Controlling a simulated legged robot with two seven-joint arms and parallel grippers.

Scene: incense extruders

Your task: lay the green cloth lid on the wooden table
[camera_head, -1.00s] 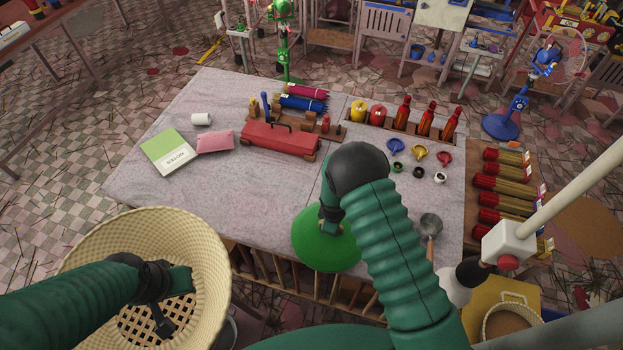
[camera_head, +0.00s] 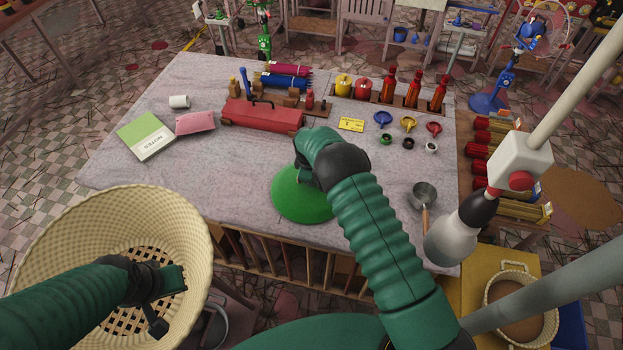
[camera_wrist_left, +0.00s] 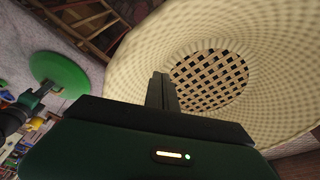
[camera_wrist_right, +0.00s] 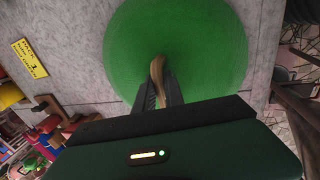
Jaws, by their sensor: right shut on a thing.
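The round green cloth lid (camera_head: 290,203) is over the front middle of the pale grey-topped table (camera_head: 160,200). I cannot tell whether it touches the top. My right gripper (camera_head: 306,176) is shut on its brown knob; the right wrist view shows the knob (camera_wrist_right: 157,70) between the fingers and the green disc (camera_wrist_right: 205,50) beyond. My left gripper (camera_head: 172,300) is over the mouth of the cream woven basket (camera_head: 60,230). In the left wrist view its fingers (camera_wrist_left: 163,90) look shut together and empty, with the basket's lattice bottom behind.
A red toolbox (camera_head: 262,116) stands behind the lid, with a yellow card (camera_head: 351,124) to its right. A metal pan (camera_head: 424,193) lies to the right near a white-and-black lamp-like thing (camera_head: 455,238). A green notebook (camera_head: 146,136) and pink pouch (camera_head: 195,122) lie left. The front left top is clear.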

